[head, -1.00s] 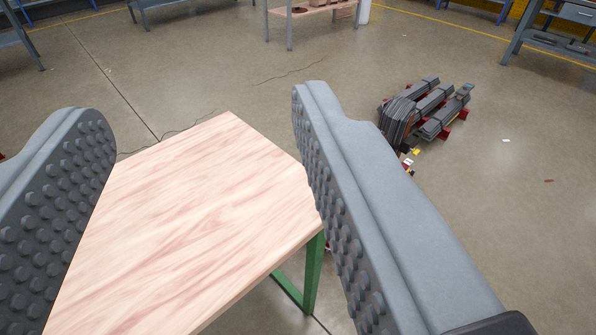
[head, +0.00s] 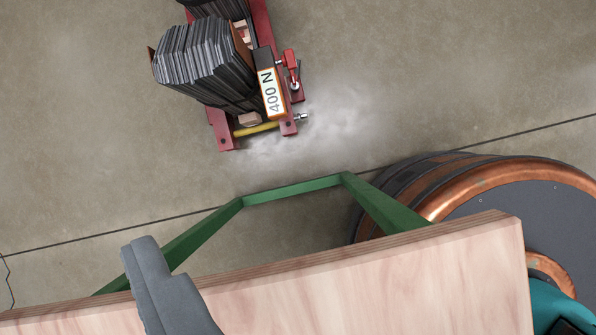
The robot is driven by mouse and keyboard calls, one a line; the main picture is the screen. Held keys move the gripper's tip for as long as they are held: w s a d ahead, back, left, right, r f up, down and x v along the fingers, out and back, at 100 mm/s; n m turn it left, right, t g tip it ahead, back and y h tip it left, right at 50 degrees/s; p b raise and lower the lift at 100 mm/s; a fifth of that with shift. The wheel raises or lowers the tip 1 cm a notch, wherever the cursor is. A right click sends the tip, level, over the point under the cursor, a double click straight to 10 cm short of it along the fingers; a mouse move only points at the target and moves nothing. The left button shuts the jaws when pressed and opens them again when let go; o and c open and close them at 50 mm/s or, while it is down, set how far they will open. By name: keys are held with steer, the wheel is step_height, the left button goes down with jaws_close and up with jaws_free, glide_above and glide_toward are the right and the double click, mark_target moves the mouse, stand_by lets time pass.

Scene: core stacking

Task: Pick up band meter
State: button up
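A small device labelled "400 N" (head: 270,90) sits at the end of a red-framed stack of dark grey plates on the floor, near the top centre. It looks like the band meter, but I cannot be sure. It has an orange-edged display, with a red part and a metal fitting beside it. Only one grey finger of my gripper (head: 160,285) shows, at the lower left in front of the wooden tabletop. It is well apart from the device, and the other finger is out of view.
The wooden tabletop (head: 380,280) on a green frame (head: 290,190) fills the bottom, between my viewpoint and the stack of plates (head: 200,65). A large dark round drum with a copper-coloured rim (head: 500,180) stands at the right. Bare concrete floor (head: 430,70) lies around the stack.

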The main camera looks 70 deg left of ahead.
steer(key=d+f+m+g+y, duration=0.1)
steer(key=d+f+m+g, duration=0.1)
steer(key=d+f+m, duration=0.55)
steer(key=d+f+m+g+y, duration=0.15)
steer(key=d+f, duration=0.25)
steer(key=f, duration=0.6)
steer(key=m+g+y, duration=0.2)
steer(key=m, duration=0.6)
glide_toward(274, 91)
steer(key=shift+h, duration=0.25)
steer(key=x, duration=0.6)
steer(key=shift+w+a+f, duration=0.15)
steer(key=shift+w+a, duration=0.05)
steer(key=shift+a, duration=0.1)
steer(key=shift+t, duration=0.25)
steer(key=shift+s+x, duration=0.2)
steer(key=shift+x, duration=2.4)
steer(key=shift+f, duration=0.1)
steer(key=c, duration=1.1)
steer(key=shift+d, duration=0.1)
